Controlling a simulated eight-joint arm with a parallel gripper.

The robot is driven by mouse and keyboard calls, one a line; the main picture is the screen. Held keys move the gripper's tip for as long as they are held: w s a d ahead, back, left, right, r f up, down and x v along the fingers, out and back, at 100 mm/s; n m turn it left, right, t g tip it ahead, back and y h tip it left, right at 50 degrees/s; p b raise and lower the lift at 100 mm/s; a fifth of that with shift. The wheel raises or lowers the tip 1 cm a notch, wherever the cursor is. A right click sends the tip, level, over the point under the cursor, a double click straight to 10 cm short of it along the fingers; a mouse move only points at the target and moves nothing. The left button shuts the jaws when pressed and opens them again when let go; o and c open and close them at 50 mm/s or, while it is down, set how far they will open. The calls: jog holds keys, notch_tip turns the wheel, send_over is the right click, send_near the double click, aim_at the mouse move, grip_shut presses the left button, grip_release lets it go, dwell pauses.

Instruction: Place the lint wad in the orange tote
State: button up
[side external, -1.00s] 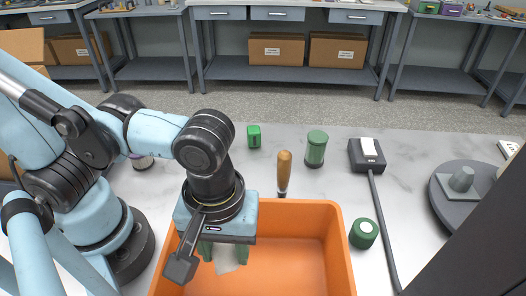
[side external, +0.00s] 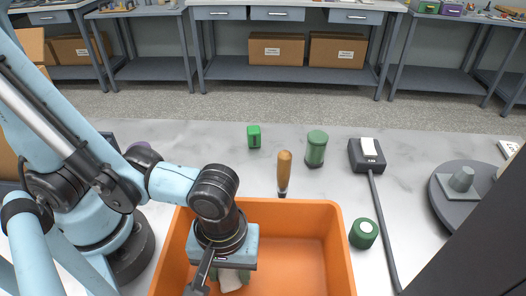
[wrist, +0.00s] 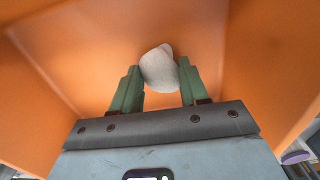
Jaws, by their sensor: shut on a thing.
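The lint wad (wrist: 158,70) is a pale grey-white lump between the green fingers of my gripper (wrist: 157,88) in the wrist view. My gripper is shut on it. In the side view my gripper (side external: 231,277) is down inside the orange tote (side external: 305,245), toward its left part, and the wad (side external: 231,282) shows partly below it. The tote's orange floor and walls surround the wad in the wrist view. I cannot tell whether the wad touches the tote floor.
Behind the tote stand a wooden-handled tool (side external: 284,170), a green jar (side external: 316,150) and a small green block (side external: 254,136). A green spool (side external: 363,233) and a black device (side external: 367,155) with a long bar are to the right. A grey turntable (side external: 466,195) is at far right.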

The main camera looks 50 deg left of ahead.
aim_at(230, 271)
jog(key=shift+f, duration=0.15)
jog(key=o, duration=1)
jog(key=shift+r, duration=6.05)
jog(key=w+a+m+t, duration=0.2)
jog(key=w+a+m, duration=0.1)
jog(key=w+a, duration=0.2)
jog(key=w+a+m+t, duration=0.2)
jog(key=w+a, duration=0.3)
jog(key=a, duration=0.3)
jog(key=w+a+m+t, duration=0.3)
jog(key=w+a+m, duration=0.1)
jog(key=a, duration=0.2)
jog(key=shift+w+a+r, duration=0.1)
jog(key=shift+w+a, duration=0.1)
jog(key=shift+w, duration=0.2)
